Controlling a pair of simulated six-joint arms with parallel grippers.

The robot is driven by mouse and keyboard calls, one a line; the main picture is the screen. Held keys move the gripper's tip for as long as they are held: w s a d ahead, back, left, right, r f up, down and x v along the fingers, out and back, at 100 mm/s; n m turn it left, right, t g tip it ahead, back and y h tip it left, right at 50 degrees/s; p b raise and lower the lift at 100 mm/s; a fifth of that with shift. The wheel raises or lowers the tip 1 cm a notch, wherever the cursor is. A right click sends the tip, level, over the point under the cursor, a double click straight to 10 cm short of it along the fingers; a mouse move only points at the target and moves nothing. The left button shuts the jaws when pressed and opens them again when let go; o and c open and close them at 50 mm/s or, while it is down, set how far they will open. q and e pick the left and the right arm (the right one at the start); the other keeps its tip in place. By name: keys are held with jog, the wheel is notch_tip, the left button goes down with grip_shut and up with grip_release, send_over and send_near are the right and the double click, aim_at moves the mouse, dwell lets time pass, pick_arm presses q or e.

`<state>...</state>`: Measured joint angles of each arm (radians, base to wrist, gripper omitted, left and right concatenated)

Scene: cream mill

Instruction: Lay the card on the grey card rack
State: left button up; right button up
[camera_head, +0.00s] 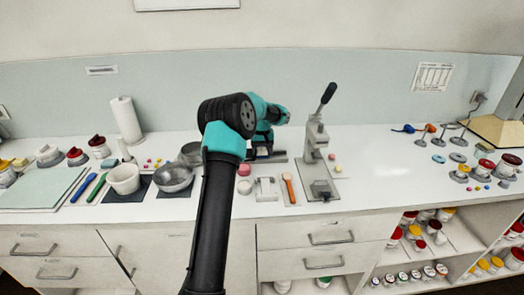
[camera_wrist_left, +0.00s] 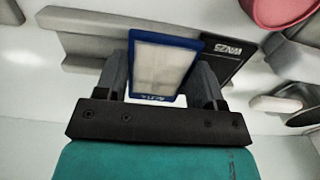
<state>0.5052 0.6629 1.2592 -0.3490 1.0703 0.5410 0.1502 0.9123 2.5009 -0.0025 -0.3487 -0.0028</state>
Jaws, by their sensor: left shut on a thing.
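In the left wrist view, my left gripper (camera_wrist_left: 161,76) is shut on a card (camera_wrist_left: 160,66) with a blue border and a pale middle. The card sits between the two dark fingers. Behind it is a grey, bar-like piece (camera_wrist_left: 80,22), which looks like the card rack, with a dark lettered plate (camera_wrist_left: 222,50) beside it. I cannot tell whether the card touches the rack. In the head view, my left gripper (camera_head: 263,143) is above the grey rack (camera_head: 277,157) at the middle of the counter, and my arm hides part of it. My right gripper is not in view.
A lever press (camera_head: 315,150) stands right of the rack. A pink round object (camera_head: 244,169) and an orange-handled tool (camera_head: 289,187) lie in front. Metal bowls (camera_head: 173,177) and a paper roll (camera_head: 126,120) are at left. The counter between press and right-hand jars is mostly clear.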

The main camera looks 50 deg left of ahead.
aim_at(262, 152)
pick_arm(q)
jog(key=shift+f, duration=0.5)
jog(key=shift+f, duration=0.2)
jog(key=o, duration=1)
jog(key=shift+d+f, duration=0.15)
jog(key=shift+s, duration=0.1)
jog(key=shift+s+r, duration=0.1)
jog(key=shift+r, duration=0.25)
jog(key=r, duration=1.3)
jog(key=shift+w, duration=0.2)
jog(key=shift+r, duration=0.1)
